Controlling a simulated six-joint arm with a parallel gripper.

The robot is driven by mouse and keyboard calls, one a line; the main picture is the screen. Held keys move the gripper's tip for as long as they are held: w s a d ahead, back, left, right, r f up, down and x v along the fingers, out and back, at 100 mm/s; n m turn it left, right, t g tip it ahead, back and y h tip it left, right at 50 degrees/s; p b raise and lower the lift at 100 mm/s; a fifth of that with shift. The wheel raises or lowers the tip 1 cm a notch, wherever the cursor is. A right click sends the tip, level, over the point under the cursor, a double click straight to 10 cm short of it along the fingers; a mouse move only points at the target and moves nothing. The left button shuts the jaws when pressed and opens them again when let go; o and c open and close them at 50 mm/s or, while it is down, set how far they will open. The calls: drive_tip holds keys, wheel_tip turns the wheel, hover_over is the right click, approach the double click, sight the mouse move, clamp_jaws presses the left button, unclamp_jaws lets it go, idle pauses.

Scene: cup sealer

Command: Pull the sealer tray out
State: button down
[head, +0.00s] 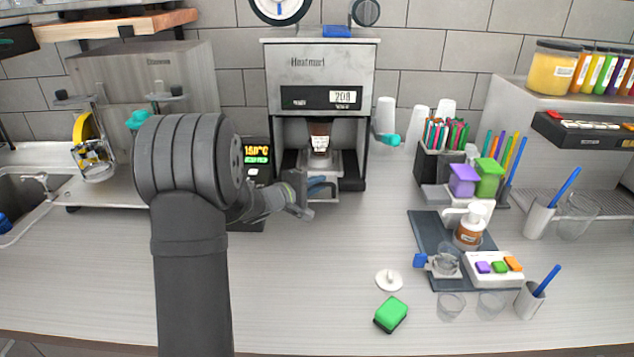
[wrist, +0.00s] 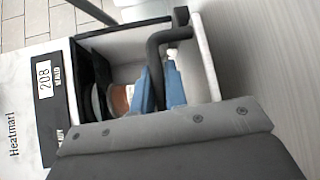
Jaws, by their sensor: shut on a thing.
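The cup sealer (head: 320,75) stands upright at the back centre, marked Heatmarl, with a lit display. Its tray (head: 336,163) is low in the open bay, below a brown labelled cup (head: 320,138). The cup also shows in the wrist view (wrist: 120,99), partly hidden. My gripper (head: 318,187) is at the front of the bay. In the wrist view its blue fingers (wrist: 160,90) are closed on a dark bent handle (wrist: 156,55) at the tray's front. The gripper body hides the lower part of the wrist view.
A small scale-like unit with a green display (head: 257,150) stands left of the sealer. A lever with a teal knob (head: 388,139) is on the sealer's right side. White cups, a pen holder (head: 440,165) and a dark mat (head: 425,225) lie farther right.

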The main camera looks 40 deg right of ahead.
drive_tip(key=s+a, duration=1)
drive_tip(key=shift+s+a, duration=0.35)
drive_tip(key=c, duration=1.5)
unclamp_jaws()
drive_tip(key=shift+o, duration=0.2)
drive_tip(key=shift+a, duration=0.1)
drive_tip(key=a+r, duration=0.2)
drive_tip(key=a, duration=1.5)
drive_tip(key=shift+r, duration=0.3)
drive_tip(key=shift+w, duration=0.1)
drive_tip(key=d+f, duration=0.1)
drive_tip(key=d, duration=1)
drive_tip(key=d+f, duration=0.1)
drive_tip(key=d, duration=0.5)
drive_tip(key=shift+d+f, duration=0.1)
drive_tip(key=shift+f, duration=0.2)
